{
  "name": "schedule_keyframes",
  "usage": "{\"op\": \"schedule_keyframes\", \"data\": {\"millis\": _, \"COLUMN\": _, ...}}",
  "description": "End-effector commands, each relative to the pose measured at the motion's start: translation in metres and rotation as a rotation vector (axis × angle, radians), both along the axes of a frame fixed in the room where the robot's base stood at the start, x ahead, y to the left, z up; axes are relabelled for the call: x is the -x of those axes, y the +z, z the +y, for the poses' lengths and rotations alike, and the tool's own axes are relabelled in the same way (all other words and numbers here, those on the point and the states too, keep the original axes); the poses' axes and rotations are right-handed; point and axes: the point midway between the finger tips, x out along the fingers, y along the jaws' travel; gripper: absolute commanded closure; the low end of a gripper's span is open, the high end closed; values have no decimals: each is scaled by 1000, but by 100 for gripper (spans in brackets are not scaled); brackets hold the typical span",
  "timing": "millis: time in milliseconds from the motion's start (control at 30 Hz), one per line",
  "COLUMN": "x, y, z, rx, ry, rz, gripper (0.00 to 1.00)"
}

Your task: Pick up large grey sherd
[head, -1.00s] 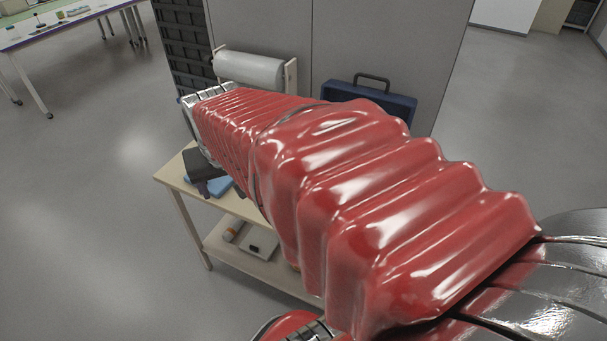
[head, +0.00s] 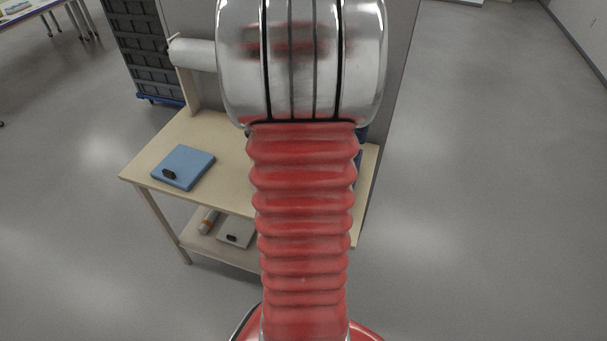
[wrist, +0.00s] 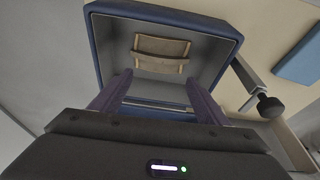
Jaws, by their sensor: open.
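No grey sherd can be made out with certainty in either view. My gripper (wrist: 160,88) is open, with its two purple fingers apart and nothing between them. In the wrist view the fingers point at a blue case (wrist: 222,32) with a grey interior. A beige piece (wrist: 160,55) shows inside the case, beyond the fingertips; it appears apart from them. In the head view my arm hides the gripper and most of the case. A small dark object (head: 169,174) lies on a blue pad (head: 191,160); I cannot tell what it is.
The wooden table (head: 228,150) has bare top around the blue pad. A white roll (head: 193,53) is at its back left, before a grey partition (head: 398,50). The lower shelf holds a white device (head: 237,229) and an orange-banded cylinder (head: 209,220).

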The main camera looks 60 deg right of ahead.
Motion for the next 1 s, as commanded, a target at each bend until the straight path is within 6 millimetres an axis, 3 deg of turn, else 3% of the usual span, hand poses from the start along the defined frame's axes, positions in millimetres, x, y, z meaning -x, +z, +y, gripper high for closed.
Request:
{"op": "schedule_keyframes", "data": {"millis": 367, "x": -1, "y": -5, "z": -1, "rx": -2, "ry": 2, "rz": 1, "gripper": 31}}
{"op": "schedule_keyframes", "data": {"millis": 1000, "x": -4, "y": -76, "z": -22, "rx": -2, "ry": 3, "rz": 2, "gripper": 31}}
